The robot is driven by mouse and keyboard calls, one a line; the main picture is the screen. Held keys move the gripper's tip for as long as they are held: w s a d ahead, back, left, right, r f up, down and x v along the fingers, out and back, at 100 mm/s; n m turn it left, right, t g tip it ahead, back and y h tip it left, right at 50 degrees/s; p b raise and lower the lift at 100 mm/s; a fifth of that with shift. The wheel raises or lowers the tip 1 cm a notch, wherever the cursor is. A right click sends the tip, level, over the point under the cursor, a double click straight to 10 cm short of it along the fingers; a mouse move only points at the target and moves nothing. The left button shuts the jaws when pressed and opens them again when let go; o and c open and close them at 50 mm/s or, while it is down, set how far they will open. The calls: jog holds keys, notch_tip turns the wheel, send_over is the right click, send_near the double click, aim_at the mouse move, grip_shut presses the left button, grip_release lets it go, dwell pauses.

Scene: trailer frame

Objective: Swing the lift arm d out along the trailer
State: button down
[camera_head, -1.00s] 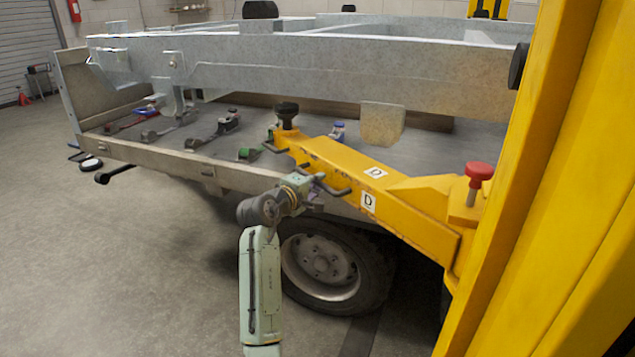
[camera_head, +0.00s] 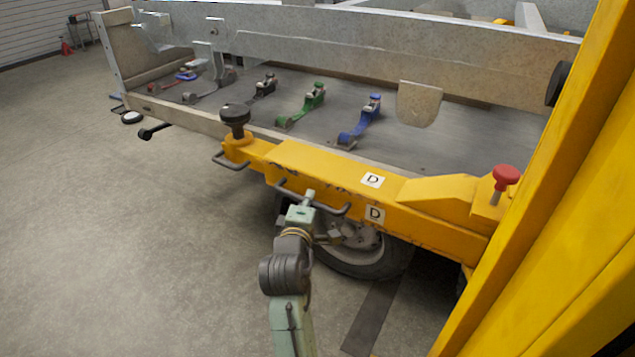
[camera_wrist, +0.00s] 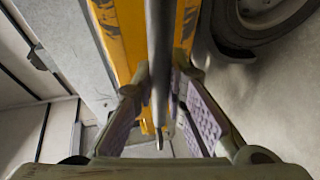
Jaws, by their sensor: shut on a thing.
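The yellow lift arm (camera_head: 335,169), marked with D labels, runs from the yellow post at right out to the left along the trailer's near side. A black round pad (camera_head: 235,113) stands on its free end. A dark bar handle (camera_head: 330,207) is fixed to its near side. My gripper (camera_head: 308,200) is at this handle, shut on it. In the wrist view the dark handle bar (camera_wrist: 160,62) passes between my two fingers (camera_wrist: 161,110), with the yellow arm (camera_wrist: 122,35) behind it. The exact finger contact is partly hidden in the head view.
The trailer (camera_head: 340,45) has a grey bed with several ratchet straps, including a green one (camera_head: 302,106) and a blue one (camera_head: 361,120). A wheel (camera_head: 365,250) sits beneath the arm. The yellow post (camera_head: 560,200) blocks the right. The floor at left (camera_head: 110,250) is clear.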

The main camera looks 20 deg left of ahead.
jog(key=shift+s+y, duration=0.4)
jog(key=shift+s, duration=0.45)
jog(key=c, duration=1.6)
grip_release()
jog(key=shift+s, duration=0.1)
jog(key=v, duration=0.7)
jog(key=shift+s, duration=0.15)
